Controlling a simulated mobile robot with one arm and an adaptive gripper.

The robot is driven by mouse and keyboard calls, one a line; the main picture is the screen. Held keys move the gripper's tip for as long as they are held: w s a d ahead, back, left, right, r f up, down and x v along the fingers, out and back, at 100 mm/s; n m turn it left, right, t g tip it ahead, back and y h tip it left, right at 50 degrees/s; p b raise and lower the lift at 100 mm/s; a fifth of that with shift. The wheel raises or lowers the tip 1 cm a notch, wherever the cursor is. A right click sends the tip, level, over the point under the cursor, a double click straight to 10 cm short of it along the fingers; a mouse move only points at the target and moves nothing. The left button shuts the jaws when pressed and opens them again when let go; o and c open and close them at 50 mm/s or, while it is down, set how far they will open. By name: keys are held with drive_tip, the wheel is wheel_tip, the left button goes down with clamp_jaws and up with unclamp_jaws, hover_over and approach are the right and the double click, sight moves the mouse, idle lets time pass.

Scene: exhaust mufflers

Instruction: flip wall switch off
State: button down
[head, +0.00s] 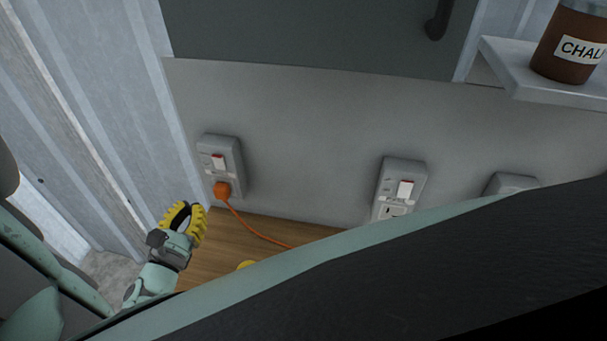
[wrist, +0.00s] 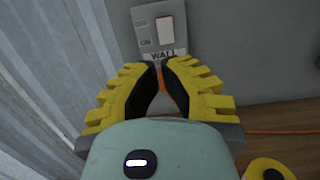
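The wall switch is a white rocker (head: 218,163) with a red upper edge, on a grey wall box (head: 232,163) at the left of the panel. In the wrist view the rocker (wrist: 165,29) shows above my fingertips, beside small markings, one reading ON, and above a WALL label (wrist: 166,55). An orange plug (head: 222,189) sits in the box below the rocker. My gripper (head: 184,207) has yellow ribbed fingers with dark pads. In the wrist view its tips (wrist: 160,64) come together in front of the box's lower part, empty. Contact cannot be told.
An orange cord (head: 255,232) runs from the plug over the wooden worktop (head: 225,235). A second switched socket (head: 400,188) and a partly hidden box (head: 511,183) are to the right. A dark cabinet (head: 310,35) hangs above. Corrugated metal wall (head: 90,110) stands close at left.

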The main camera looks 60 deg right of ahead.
sight(216, 163)
drive_tip(key=x, duration=1.1)
drive_tip(key=shift+s+d, duration=0.15)
drive_tip(key=shift+d, duration=0.2)
